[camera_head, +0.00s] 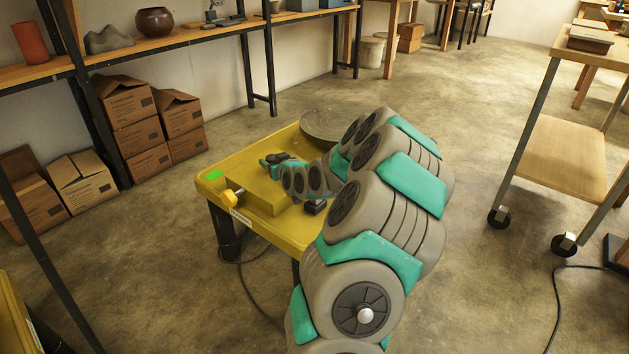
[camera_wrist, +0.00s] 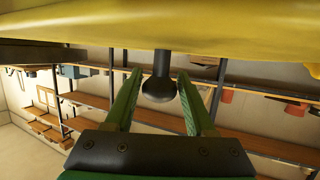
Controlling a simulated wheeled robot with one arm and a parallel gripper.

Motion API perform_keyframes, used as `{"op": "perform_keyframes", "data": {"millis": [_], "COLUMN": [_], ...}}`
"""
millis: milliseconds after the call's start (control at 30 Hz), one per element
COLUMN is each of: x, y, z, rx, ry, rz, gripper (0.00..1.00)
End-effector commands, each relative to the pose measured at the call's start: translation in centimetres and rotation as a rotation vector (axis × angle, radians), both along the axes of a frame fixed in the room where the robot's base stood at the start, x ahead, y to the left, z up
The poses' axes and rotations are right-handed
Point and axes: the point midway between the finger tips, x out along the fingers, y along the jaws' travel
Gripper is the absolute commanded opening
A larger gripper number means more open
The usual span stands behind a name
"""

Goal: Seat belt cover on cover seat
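A raised yellow box-like part (camera_head: 257,190), which looks like the belt cover, is on the yellow wheel table (camera_head: 236,170). Its seat cannot be made out; whether the part is fully seated cannot be told. My gripper (camera_head: 272,160) is low at the table's far left part, beyond the raised part's near edge. In the wrist view, my green fingers (camera_wrist: 160,76) stand apart on either side of a dark round knob (camera_wrist: 159,90). A dark stem joins the knob to a yellow surface (camera_wrist: 160,25). Narrow gaps show beside the knob. My arm hides the table's right side.
A grey round wheel head (camera_head: 325,122) sits at the table's back. A yellow knob (camera_head: 229,197) sticks out at the left front edge. Cardboard boxes (camera_head: 130,110) and a shelf (camera_head: 190,42) stand behind left. A wheeled wooden cart (camera_head: 565,155) stands right, with open floor between.

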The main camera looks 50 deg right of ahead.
Motion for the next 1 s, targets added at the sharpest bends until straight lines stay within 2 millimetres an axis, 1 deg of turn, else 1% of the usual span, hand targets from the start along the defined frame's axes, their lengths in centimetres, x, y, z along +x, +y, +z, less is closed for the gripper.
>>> {"op": "perform_keyframes", "data": {"millis": [33,67,100,567,1000], "x": [0.0,0.0,0.0,-0.1,-1.1], "y": [0.0,0.0,0.0,0.0,0.3], "z": [0.0,0.0,0.0,0.0,0.3], "rx": [0.0,0.0,0.0,0.0,-0.001], "ry": [0.0,0.0,0.0,0.0,-0.001], "rz": [0.0,0.0,0.0,0.0,-0.001], "gripper": [0.62,0.65,0.66,0.66,0.66]}}
